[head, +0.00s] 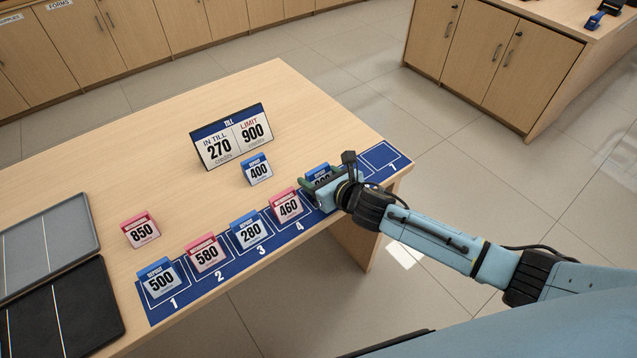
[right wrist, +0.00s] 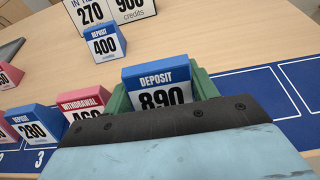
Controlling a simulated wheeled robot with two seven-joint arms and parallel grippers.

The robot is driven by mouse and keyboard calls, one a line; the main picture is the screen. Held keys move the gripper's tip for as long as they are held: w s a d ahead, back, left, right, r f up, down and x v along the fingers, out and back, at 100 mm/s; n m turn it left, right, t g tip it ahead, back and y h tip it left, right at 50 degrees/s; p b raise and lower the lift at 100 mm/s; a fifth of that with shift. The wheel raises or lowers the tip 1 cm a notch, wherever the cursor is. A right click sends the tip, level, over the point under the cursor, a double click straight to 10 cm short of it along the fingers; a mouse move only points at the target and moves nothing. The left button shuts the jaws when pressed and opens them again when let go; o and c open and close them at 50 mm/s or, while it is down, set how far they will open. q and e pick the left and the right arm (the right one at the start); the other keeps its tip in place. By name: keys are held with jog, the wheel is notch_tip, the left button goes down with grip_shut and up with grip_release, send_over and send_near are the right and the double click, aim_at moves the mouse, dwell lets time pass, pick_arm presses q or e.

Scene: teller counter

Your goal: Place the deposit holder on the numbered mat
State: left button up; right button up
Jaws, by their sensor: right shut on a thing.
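The blue-topped deposit holder marked 890 (right wrist: 160,90) is between the green fingers of my right gripper (head: 324,186), which is shut on it. In the head view the gripper hides most of this holder (head: 318,174). It is over or on the numbered mat (head: 205,285), to the right of the 460 holder; I cannot tell whether its base touches. Another blue deposit holder marked 400 (head: 257,169) stands on the table behind the mat. Blue deposit holders 500 (head: 160,278) and 280 (head: 248,232) stand on mat spaces 1 and 3. My left gripper is out of view.
Pink holders 580 (head: 206,253) and 460 (head: 287,205) stand on spaces 2 and 4. Pink holder 850 (head: 140,229) is off the mat. A till sign (head: 232,138) stands behind. Grey (head: 50,232) and black (head: 95,310) trays lie left. The mat's right end is bare.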

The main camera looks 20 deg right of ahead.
jog(key=shift+f, duration=0.8)
jog(key=shift+r, duration=0.1)
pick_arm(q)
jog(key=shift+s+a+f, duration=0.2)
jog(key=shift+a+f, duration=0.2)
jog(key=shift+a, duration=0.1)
pick_arm(e)
jog(key=o, duration=1)
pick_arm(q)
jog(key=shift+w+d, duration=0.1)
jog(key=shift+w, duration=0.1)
